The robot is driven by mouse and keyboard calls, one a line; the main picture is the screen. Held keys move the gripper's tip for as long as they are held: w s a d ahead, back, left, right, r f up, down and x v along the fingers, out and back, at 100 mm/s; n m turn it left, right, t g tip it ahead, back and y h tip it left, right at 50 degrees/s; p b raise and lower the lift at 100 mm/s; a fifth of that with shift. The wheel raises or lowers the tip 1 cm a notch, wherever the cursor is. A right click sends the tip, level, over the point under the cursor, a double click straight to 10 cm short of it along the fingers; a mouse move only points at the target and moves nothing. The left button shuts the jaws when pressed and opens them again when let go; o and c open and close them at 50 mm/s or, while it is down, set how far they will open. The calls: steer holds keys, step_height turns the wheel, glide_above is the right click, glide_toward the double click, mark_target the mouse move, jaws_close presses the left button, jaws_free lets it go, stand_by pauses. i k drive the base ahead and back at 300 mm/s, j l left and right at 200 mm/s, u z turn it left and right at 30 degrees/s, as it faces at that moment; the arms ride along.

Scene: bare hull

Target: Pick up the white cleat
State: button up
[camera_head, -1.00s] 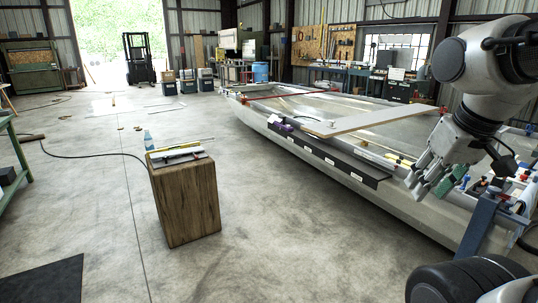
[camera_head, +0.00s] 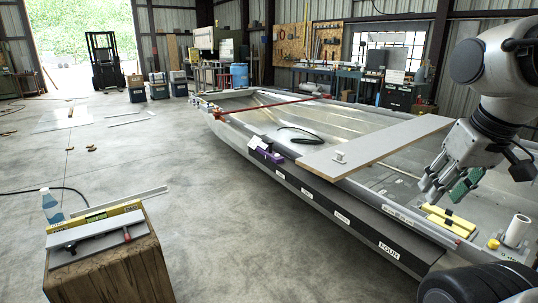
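A small pale object (camera_head: 339,156), likely the white cleat, sits on the near end of the wide grey plank (camera_head: 385,143) that lies across the hull. It is too small to make out its exact shape. My gripper (camera_head: 431,190) is at the right, over the near side of the hull, pointing down and left. Its fingers look spread with nothing between them. It is well to the right of the pale object and apart from it. A green piece (camera_head: 467,185) shows just behind the gripper; I cannot tell whether they touch.
The hull's near side carries a black strip with labels (camera_head: 341,217). Yellow pieces (camera_head: 447,220) and a white cylinder (camera_head: 516,230) are near my gripper. A purple tool (camera_head: 268,152) and a black coil (camera_head: 305,138) lie left of the plank. A wooden block (camera_head: 110,268) stands front left; floor between is clear.

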mark_target(338, 159)
steer(key=i+l, duration=0.15)
steer(key=i, duration=1.3)
steer(key=i+j+z, duration=0.45)
steer(key=i, duration=0.15)
steer(key=i+j+z, duration=0.85)
steer(key=j+z, duration=0.2)
steer(key=i+j+z, duration=0.1)
steer(key=j+z, duration=0.15)
steer(key=j, duration=0.25)
steer(key=j+z, duration=0.2)
steer(key=j, duration=0.35)
